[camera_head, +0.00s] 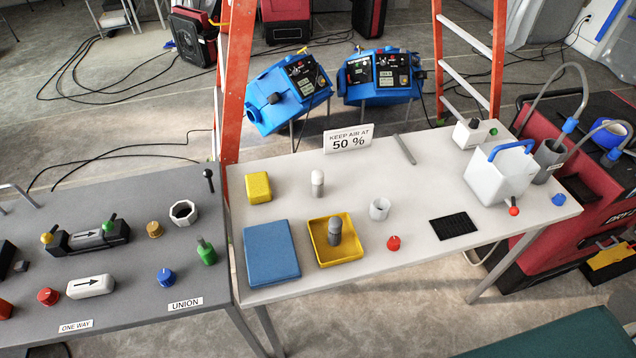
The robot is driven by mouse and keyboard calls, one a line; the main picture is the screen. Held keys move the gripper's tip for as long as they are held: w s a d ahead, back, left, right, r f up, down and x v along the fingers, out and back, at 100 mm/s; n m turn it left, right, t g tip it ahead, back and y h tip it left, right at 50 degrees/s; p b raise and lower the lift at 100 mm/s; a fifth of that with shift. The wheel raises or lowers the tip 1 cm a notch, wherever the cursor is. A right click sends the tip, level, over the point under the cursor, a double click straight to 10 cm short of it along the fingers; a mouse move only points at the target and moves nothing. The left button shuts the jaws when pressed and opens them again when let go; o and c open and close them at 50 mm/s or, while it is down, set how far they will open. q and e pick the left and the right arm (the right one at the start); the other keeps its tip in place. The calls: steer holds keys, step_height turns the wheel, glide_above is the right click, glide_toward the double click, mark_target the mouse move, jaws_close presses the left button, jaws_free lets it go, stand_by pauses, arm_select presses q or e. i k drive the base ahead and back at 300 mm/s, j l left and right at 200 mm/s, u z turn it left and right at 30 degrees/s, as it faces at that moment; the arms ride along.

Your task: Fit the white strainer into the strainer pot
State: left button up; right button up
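A small white open cup (380,208), which looks like the white strainer, stands upright on the white table, right of the yellow tray. A grey open pot (548,160) stands at the table's right end beside the white bucket; it may be the strainer pot, but I cannot tell for sure. The cup and the grey pot are well apart. A white-topped piece with a grey base (317,184) stands upright behind the yellow tray. Neither of my grippers shows in the head view.
A yellow tray (353,257) holds a grey cylindrical part. A blue pad (271,252), yellow block (258,187), red knob (393,243), black mat (453,226) and blue-handled white bucket (492,180) share the table. A grey table (130,262) with valves adjoins at left.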

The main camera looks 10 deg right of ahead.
mark_target(412, 188)
steer(key=z, duration=1.1)
